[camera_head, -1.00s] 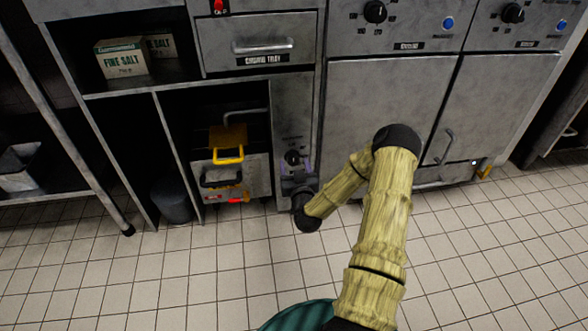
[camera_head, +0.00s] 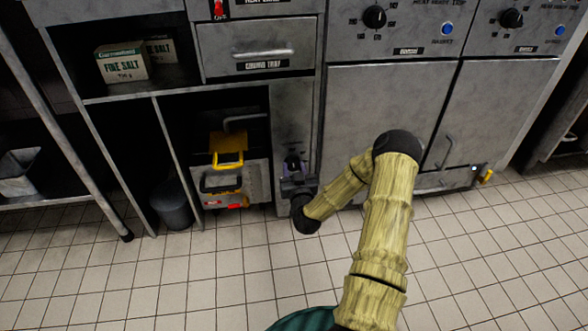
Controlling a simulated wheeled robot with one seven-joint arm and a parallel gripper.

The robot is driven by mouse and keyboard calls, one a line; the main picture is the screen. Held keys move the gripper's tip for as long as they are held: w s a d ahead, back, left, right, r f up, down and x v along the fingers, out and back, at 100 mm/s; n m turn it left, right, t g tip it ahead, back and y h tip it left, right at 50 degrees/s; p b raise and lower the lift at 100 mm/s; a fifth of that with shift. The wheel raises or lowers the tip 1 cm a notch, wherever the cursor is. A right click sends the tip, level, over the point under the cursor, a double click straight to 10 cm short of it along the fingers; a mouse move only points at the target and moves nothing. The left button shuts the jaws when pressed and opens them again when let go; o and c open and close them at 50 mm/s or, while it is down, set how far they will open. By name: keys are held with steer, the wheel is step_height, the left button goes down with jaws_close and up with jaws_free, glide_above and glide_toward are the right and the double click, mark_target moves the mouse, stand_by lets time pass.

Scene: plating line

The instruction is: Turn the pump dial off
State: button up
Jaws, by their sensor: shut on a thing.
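The pump dial (camera_head: 292,163) is a small dark knob on the narrow grey panel (camera_head: 293,115) between the open bay and the right-hand doors. My gripper (camera_head: 294,176) is at the dial, low on this panel, and is shut on it. The gripper and wrist cover the lower part of the dial, so its pointer and markings cannot be read.
To the left, an open bay holds a unit with a yellow handle (camera_head: 228,158). A dark bin (camera_head: 172,203) stands further left. Fryer doors (camera_head: 388,105) with a handle are on the right. The tiled floor (camera_head: 130,280) in front is clear.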

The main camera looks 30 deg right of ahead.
steer(key=shift+w+r+p, duration=0.1)
steer(key=shift+r+p, duration=0.1)
steer(key=shift+p, duration=0.1)
steer(key=m+p, duration=0.3)
steer(key=shift+r+m+p, duration=0.15)
steer(key=shift+m+p, duration=0.15)
steer(key=m+p, duration=0.3)
steer(key=m, duration=0.1)
steer(key=shift+f+m+p, duration=0.2)
steer(key=shift+m+p, duration=0.7)
steer(key=shift+m, duration=0.1)
steer(key=shift+w, duration=0.1)
steer(key=o, duration=1)
steer(key=shift+f, duration=0.1)
